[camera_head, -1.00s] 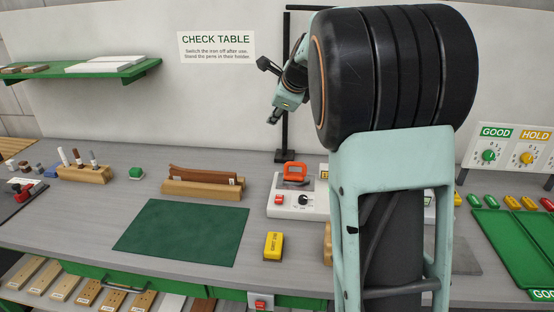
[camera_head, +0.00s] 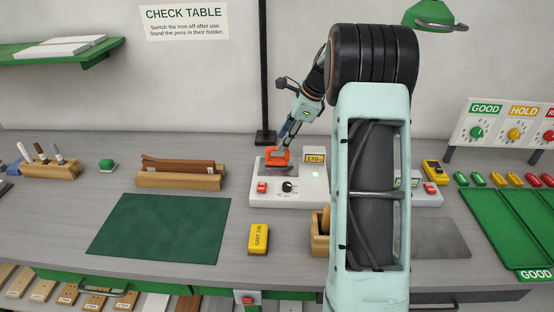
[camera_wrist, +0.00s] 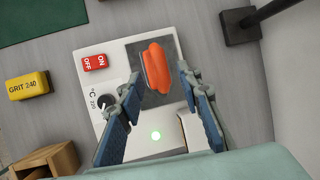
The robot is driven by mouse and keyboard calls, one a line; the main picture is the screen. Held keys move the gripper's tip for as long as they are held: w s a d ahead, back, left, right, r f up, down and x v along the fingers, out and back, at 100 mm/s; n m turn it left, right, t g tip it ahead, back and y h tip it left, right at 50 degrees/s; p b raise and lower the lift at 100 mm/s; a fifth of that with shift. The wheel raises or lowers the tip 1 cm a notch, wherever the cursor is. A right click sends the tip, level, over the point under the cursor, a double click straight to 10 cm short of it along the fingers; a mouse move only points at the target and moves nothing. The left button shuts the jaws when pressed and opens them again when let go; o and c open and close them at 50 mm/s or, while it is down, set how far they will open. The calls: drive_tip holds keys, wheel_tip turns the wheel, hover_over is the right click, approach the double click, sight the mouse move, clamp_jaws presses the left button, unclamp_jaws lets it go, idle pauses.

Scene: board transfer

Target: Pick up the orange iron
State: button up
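The orange iron (camera_head: 278,155) stands on the dark plate of a white heating station (camera_head: 308,192) on the grey bench. The station has a red switch, a black dial and a display reading about 170. In the wrist view the orange handle (camera_wrist: 157,67) lies just ahead of and between the fingertips. My gripper (camera_head: 286,136) is just above the iron in the head view. In the wrist view its two blue-padded fingers (camera_wrist: 158,82) are spread wide, with nothing held. Whether a fingertip touches the handle I cannot tell.
A yellow sanding block (camera_head: 258,239) and a wooden box (camera_head: 320,236) stand in front of the station. A black post (camera_head: 264,80) rises behind it. A green mat (camera_head: 160,228) lies left, clear.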

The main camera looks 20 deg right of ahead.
drive_tip(key=shift+p+x, duration=0.4)
drive_tip(key=shift+x, duration=2.35)
drive_tip(key=shift+c, duration=0.5)
clamp_jaws()
